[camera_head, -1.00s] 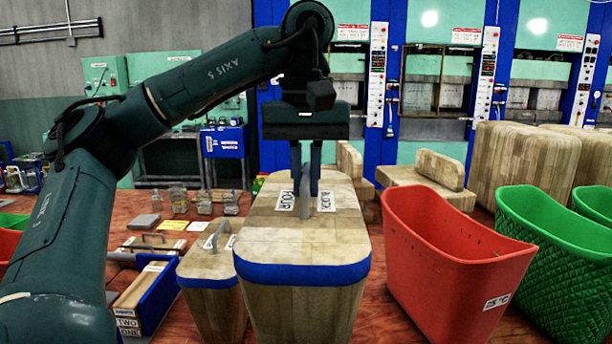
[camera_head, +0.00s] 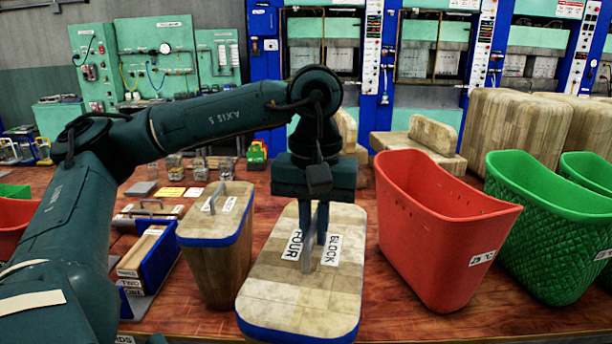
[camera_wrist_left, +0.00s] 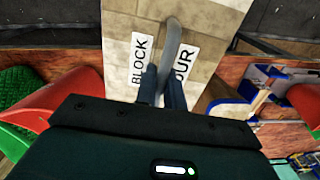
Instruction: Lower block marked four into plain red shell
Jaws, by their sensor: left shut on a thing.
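The wooden block (camera_head: 290,275) labelled FOUR BLOCK, with a blue band round its top edge, stands upright at the front centre. My left gripper (camera_head: 313,243) is shut on the grey handle on its top. The wrist view shows the fingers (camera_wrist_left: 162,88) at the handle (camera_wrist_left: 170,45) between the two labels. The block's lower part is out of the head view, so I cannot tell its height above the table. The plain red shell (camera_head: 435,235), smooth-walled with a white label, stands open to the right of the block, apart from it. My right gripper is not in view.
A smaller handled wooden block (camera_head: 215,240) stands close on the left, beside a blue tray (camera_head: 160,255). A textured green shell (camera_head: 545,225) stands right of the red one. Wooden blocks (camera_head: 515,130) and presses fill the back. Some bare table (camera_head: 395,320) shows at the front.

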